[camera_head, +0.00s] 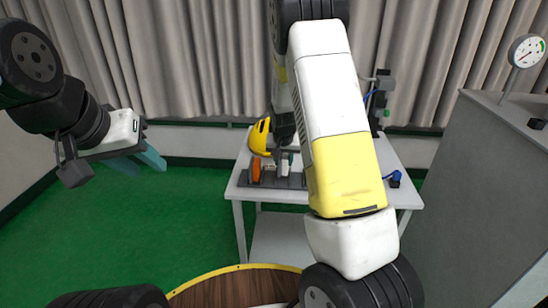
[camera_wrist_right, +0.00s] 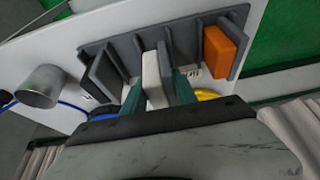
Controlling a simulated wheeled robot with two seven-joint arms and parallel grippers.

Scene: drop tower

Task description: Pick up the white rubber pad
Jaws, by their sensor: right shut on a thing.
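The white rubber pad (camera_wrist_right: 152,78) stands upright in a slot of the grey rack (camera_wrist_right: 116,48), between the teal fingers of my right gripper (camera_wrist_right: 160,92). The right gripper is shut on the pad, which is still at the rack. In the head view the same rack (camera_head: 232,184) lies on the white table, and my right arm hides much of that area. My left gripper (camera_head: 139,162) is open and empty, held out over the green floor at the left, away from the table.
An orange pad (camera_wrist_right: 219,52) stands in the rack near the white one. A yellow rounded object (camera_head: 259,138) is close behind the rack. A metal cylinder (camera_wrist_right: 40,86) stands on the table. A grey cabinet (camera_head: 455,190) with a gauge (camera_head: 526,50) is at the right.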

